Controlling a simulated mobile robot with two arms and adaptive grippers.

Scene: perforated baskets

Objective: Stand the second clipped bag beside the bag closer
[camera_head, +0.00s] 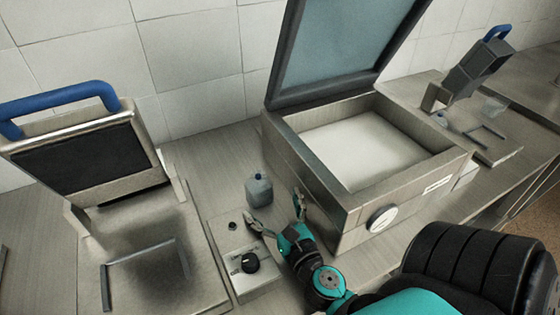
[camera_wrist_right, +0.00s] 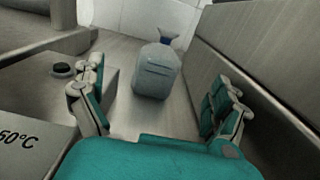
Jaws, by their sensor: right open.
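A small grey-blue bag (camera_head: 259,190) with a dark clip at its top stands upright on the steel counter, left of the large open machine. In the right wrist view the bag stands beyond and between the fingers, apart from both. I cannot tell for sure which device is the bag closer. My left gripper is not in view.
A low box with a black knob (camera_head: 250,262) is just left. A blue-handled device (camera_head: 80,165) stands at the left, another (camera_head: 478,68) at the back right.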

